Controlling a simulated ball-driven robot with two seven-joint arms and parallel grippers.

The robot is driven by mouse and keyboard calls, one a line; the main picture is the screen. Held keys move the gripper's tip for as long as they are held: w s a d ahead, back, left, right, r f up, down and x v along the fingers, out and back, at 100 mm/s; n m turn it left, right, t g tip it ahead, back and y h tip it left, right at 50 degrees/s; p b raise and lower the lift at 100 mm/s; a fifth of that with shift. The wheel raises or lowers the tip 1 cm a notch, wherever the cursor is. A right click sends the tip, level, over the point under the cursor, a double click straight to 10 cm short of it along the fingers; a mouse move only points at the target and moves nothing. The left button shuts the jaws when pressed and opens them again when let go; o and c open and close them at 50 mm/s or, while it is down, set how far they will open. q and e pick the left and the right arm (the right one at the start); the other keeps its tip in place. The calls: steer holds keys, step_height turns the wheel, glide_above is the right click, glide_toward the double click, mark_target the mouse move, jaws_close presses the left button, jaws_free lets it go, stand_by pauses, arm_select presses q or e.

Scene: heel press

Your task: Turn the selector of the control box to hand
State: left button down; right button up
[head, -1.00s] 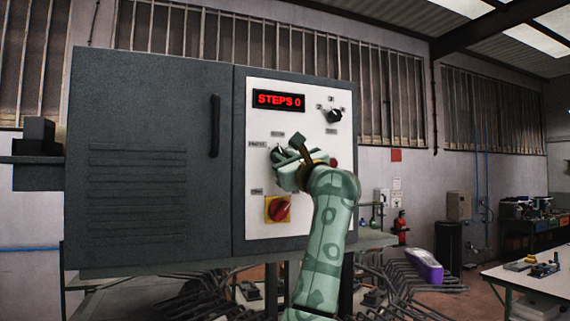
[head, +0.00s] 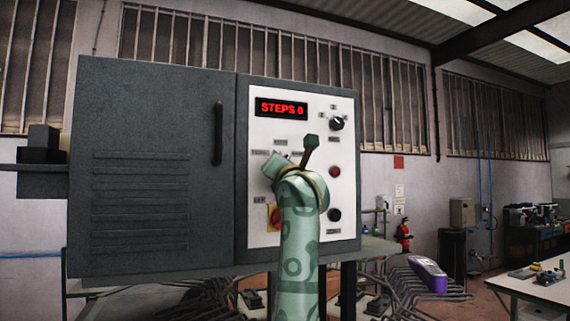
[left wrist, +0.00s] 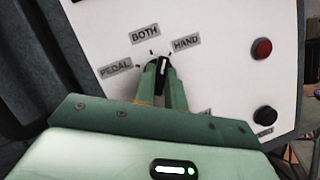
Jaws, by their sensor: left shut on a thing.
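The control box (head: 150,120) is a dark grey cabinet with a white panel on its right. The selector (left wrist: 164,67) is a small black knob with a white line, with labels PEDAL (left wrist: 115,69), BOTH (left wrist: 145,35) and HAND (left wrist: 186,43) around it. Its line points up in the left wrist view, leaning toward the HAND side. My left gripper (left wrist: 163,72) has its two green fingers shut on the knob, one on each side. In the head view my left gripper (head: 275,172) hides the selector. My right gripper is in neither view.
The panel also bears a red STEPS 0 display (head: 281,107), an upper black knob (head: 337,123), a red button (head: 335,172), a black button (head: 334,215) and a red-yellow switch (head: 273,217) partly behind my arm. A table (head: 535,283) stands at the right.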

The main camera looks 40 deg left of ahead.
arm_select(q)
steer(key=shift+r+m+t+h+p, duration=0.15)
steer(key=shift+m+h+p, duration=0.3)
steer(key=shift+m, duration=0.65)
steer(key=shift+f+m+t+h+p, duration=0.1)
steer(key=shift+m+t+h+p, duration=0.3)
steer(key=shift+m, duration=1)
steer(key=c, duration=1.5)
jaws_free()
steer(key=shift+o, duration=0.2)
